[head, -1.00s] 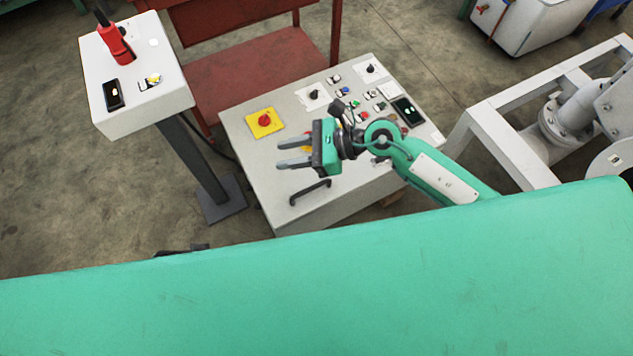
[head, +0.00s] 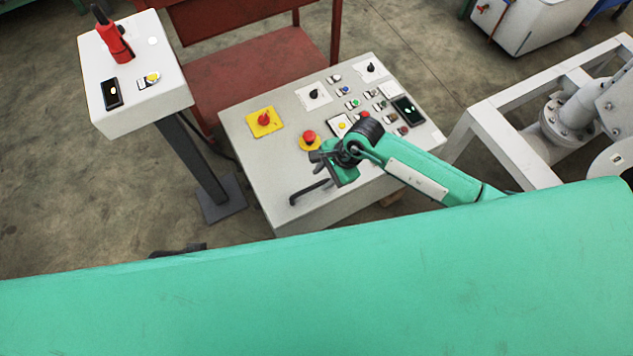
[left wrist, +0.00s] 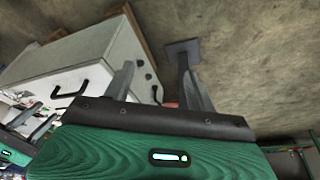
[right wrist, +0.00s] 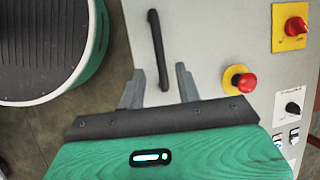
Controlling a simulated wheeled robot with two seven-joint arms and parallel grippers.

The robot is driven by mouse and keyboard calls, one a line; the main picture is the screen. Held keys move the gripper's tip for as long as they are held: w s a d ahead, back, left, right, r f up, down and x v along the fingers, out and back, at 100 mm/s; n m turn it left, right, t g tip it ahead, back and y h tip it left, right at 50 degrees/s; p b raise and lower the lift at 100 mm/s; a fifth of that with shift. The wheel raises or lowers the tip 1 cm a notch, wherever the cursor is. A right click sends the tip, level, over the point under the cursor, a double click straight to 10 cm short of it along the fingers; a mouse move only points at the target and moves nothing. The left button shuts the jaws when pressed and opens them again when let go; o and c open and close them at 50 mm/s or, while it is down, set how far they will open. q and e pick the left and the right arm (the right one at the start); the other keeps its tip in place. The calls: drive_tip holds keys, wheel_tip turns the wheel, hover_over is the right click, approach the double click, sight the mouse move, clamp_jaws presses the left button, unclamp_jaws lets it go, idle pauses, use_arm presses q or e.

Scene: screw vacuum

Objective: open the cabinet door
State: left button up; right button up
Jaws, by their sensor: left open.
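The grey cabinet (head: 265,170) stands in front of me, with buttons and knobs on its sloped top panel. A black bar handle (head: 309,192) is on the panel near its front edge. My right gripper (head: 322,172) is just right of and above this handle. In the right wrist view the gripper (right wrist: 159,84) is open, and the handle's (right wrist: 158,50) near end shows between the fingers; I see no grip on it. My left gripper (left wrist: 160,85) is open and empty in its wrist view, with the cabinet (left wrist: 70,60) beyond. The head view does not show it.
A white pedestal (head: 140,105) with a red device is left of the cabinet. A red bench (head: 260,65) stands behind, and a white frame (head: 490,130) is at right. A red emergency button (right wrist: 244,82) sits beside the handle. My green body covers the bottom.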

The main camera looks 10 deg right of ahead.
sight(313, 187)
drive_tip(key=shift+x, duration=2.35)
clamp_jaws()
